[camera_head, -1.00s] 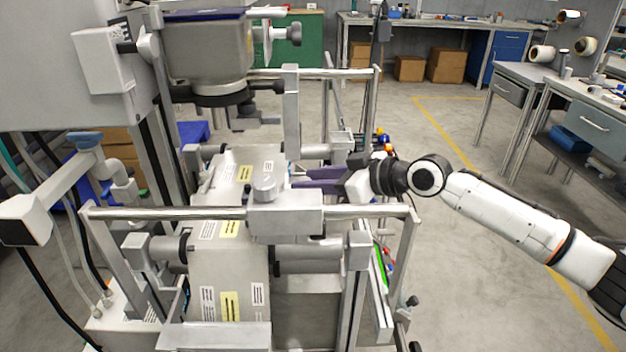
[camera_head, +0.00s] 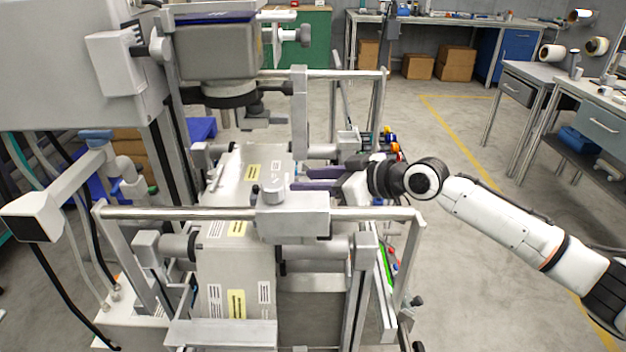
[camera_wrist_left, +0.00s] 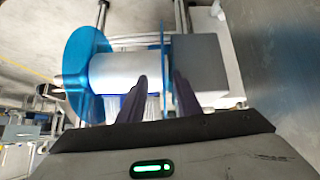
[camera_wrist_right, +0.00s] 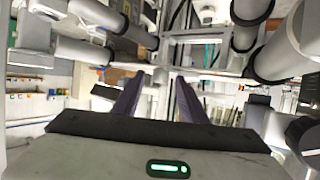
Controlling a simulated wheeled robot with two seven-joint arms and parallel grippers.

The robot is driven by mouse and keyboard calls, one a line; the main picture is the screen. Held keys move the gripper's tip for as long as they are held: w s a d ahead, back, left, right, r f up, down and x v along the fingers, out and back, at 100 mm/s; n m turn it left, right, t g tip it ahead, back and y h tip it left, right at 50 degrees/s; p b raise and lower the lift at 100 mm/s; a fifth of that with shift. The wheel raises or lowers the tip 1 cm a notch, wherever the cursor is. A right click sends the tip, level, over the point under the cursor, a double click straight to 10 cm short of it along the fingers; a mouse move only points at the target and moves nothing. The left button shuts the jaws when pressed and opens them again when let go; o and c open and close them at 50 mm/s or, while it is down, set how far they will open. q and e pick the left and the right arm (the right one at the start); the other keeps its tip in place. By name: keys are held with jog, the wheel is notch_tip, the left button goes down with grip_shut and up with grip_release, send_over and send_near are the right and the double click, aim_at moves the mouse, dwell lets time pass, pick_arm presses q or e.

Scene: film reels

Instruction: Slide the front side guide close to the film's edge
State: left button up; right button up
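The front side guide (camera_head: 305,222), a grey block with a round knob on top, sits on the near crossbar. In the head view its left part overlaps the right edge of the pale, labelled film (camera_head: 225,265), so the gap cannot be judged. My right gripper (camera_head: 308,180) is just behind the guide, its purple fingers pointing left, apart from it as far as I can tell. In the right wrist view the fingers (camera_wrist_right: 157,95) are spread and empty. My left gripper (camera_wrist_left: 158,95) shows only in its wrist view, open, with a blue disc edge (camera_wrist_left: 163,65) between its fingers.
The near crossbar (camera_head: 375,214) and far crossbar (camera_head: 345,73) frame the film. A tall upright block (camera_head: 300,110) hangs on the far one. A grey machine head (camera_head: 215,50) stands behind left. In the left wrist view a white roll (camera_wrist_left: 112,72) lies between blue discs.

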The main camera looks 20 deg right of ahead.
jog(key=shift+d, duration=0.1)
jog(key=v, duration=1)
jog(key=shift+s, duration=0.15)
